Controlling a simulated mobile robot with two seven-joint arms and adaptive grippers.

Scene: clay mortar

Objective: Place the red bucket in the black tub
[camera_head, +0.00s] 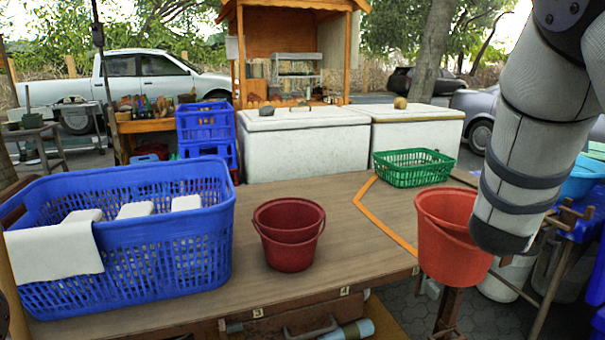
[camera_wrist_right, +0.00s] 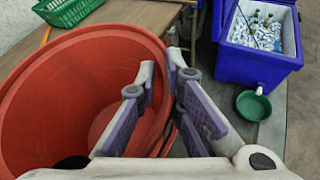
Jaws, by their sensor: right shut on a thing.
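An orange-red bucket (camera_head: 448,250) is at the right front of the table in the head view, beside my right wrist. In the right wrist view the bucket (camera_wrist_right: 60,90) fills the left side with its open mouth in sight. My right gripper (camera_wrist_right: 164,74) is shut on the bucket's wall at the rim. In the head view its fingers are hidden. A second, darker red bucket (camera_head: 289,240) with a handle stands upright on the table. I cannot make out a black tub in either view. My left gripper is not in view.
A large blue basket (camera_head: 190,250) with white blocks and a cloth stands at the table's left. A green basket (camera_head: 413,168) is at the back right. A blue cooler (camera_wrist_right: 262,65) with bottles and a green bowl (camera_wrist_right: 253,106) are off to the right.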

